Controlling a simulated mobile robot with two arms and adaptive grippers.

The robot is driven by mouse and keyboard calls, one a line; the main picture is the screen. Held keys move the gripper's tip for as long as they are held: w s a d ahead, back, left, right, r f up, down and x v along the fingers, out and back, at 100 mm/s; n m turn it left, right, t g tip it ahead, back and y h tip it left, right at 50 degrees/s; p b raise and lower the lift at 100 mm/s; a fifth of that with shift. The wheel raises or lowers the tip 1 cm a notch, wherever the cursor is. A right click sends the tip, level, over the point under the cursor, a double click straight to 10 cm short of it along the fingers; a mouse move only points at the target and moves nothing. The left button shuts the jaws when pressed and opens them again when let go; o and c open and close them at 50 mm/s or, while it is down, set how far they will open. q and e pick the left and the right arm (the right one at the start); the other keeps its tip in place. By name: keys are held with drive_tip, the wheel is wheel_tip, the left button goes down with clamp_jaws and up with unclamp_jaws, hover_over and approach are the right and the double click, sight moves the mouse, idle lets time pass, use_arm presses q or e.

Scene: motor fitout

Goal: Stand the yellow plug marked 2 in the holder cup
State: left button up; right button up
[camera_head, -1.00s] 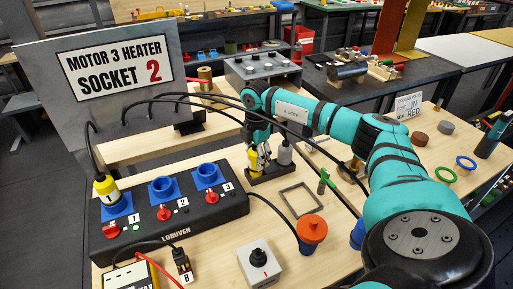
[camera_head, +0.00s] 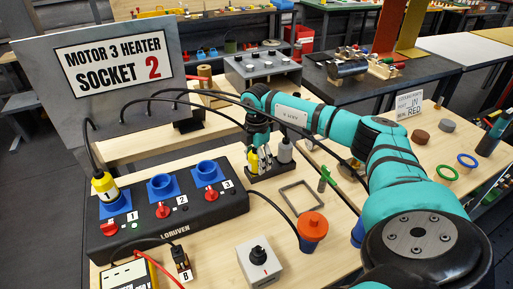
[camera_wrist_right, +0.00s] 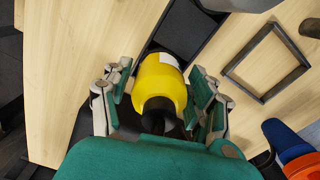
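A yellow plug (camera_head: 253,161) stands at the left end of the black holder (camera_head: 270,172); its base is partly hidden, so how deep it sits in the cup cannot be told. In the right wrist view the plug (camera_wrist_right: 160,83) shows its dark cable end and part of a white label; the number is not readable. My right gripper (camera_head: 258,148) is over the plug, its fingers (camera_wrist_right: 161,92) on either side with visible gaps, so it looks open around it. A grey plug (camera_head: 284,151) stands beside it in the holder. My left gripper is not in view.
A yellow plug marked 1 (camera_head: 104,186) sits in the left socket of the black switch box (camera_head: 168,222). Black cables arch from the grey panel (camera_head: 60,110) across the bench.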

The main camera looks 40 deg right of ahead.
drive_tip(key=shift+o, duration=0.8)
wheel_tip(320, 180, up, 12)
idle(0.4)
